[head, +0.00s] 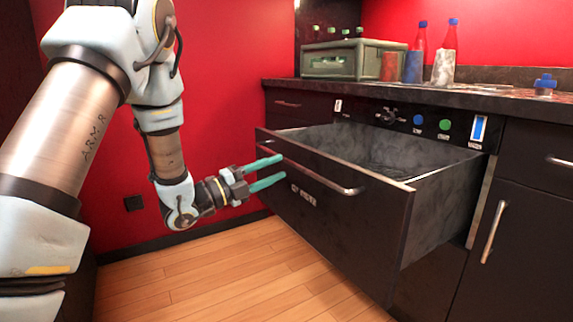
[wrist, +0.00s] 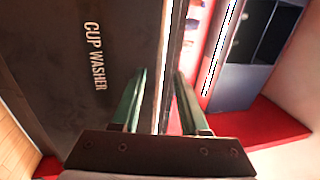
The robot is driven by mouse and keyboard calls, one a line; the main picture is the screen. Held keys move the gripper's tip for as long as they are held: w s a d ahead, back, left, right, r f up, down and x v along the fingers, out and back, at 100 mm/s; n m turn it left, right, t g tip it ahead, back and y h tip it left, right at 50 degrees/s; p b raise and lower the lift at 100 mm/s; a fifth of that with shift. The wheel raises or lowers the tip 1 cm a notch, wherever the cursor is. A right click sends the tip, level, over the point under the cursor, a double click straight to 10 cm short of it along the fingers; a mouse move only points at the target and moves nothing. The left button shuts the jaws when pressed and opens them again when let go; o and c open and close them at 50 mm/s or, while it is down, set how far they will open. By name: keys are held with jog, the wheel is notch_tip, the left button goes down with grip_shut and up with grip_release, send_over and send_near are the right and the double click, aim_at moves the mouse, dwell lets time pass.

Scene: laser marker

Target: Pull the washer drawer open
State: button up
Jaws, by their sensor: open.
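The washer drawer (head: 345,225) is pulled well out from the dark counter in the head view, with its grey, empty-looking inside showing. A metal handle (head: 335,185) runs along the upper part of its front. My gripper (head: 283,167) is open, its two teal fingers one above the other at the left part of the handle. In the wrist view the dark drawer front (wrist: 85,70) with "CUP WASHER" lettering fills the left side. A bright strip runs up between the fingers (wrist: 158,85); I cannot tell if the fingers touch the handle.
The counter top (head: 400,92) holds a grey-green box machine (head: 345,60), several bottles and a blue valve-like piece (head: 545,84). Blue and green buttons (head: 444,124) sit above the drawer. A cabinet with a vertical handle (head: 493,232) stands at right. The wooden floor (head: 230,275) is clear.

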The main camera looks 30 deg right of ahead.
jog(key=a, duration=0.3)
jog(key=a+f, duration=0.1)
jog(key=a, duration=0.1)
jog(key=shift+w+a+f, duration=0.1)
jog(key=shift+w+a, duration=0.05)
jog(key=shift+a, duration=0.25)
jog(key=w+a+f+n+t+y, duration=0.3)
jog(key=w+a+n+t+y, duration=0.4)
jog(key=w+n, duration=0.35)
jog(key=w+a+f+n+t+y, duration=0.2)
jog(key=a+n+y, duration=0.25)
jog(key=a, duration=0.25)
jog(key=w+a+f+n+t+y, duration=0.1)
jog(key=w+a+n+y, duration=0.15)
jog(key=a+n, duration=0.3)
jog(key=s+a+f+n+g+y, duration=0.3)
jog(key=s+a+n+y, duration=0.35)
jog(key=a, duration=0.55)
jog(key=s+a+n+g, duration=0.45)
jog(key=s+n, duration=0.35)
jog(key=s, duration=0.4)
notch_tip(320, 180, up, 32)
jog(key=p, duration=3.1)
jog(key=shift+s+a+f+p, duration=0.2)
jog(key=shift+s+f+p, duration=0.05)
jog(key=shift+p, duration=0.05)
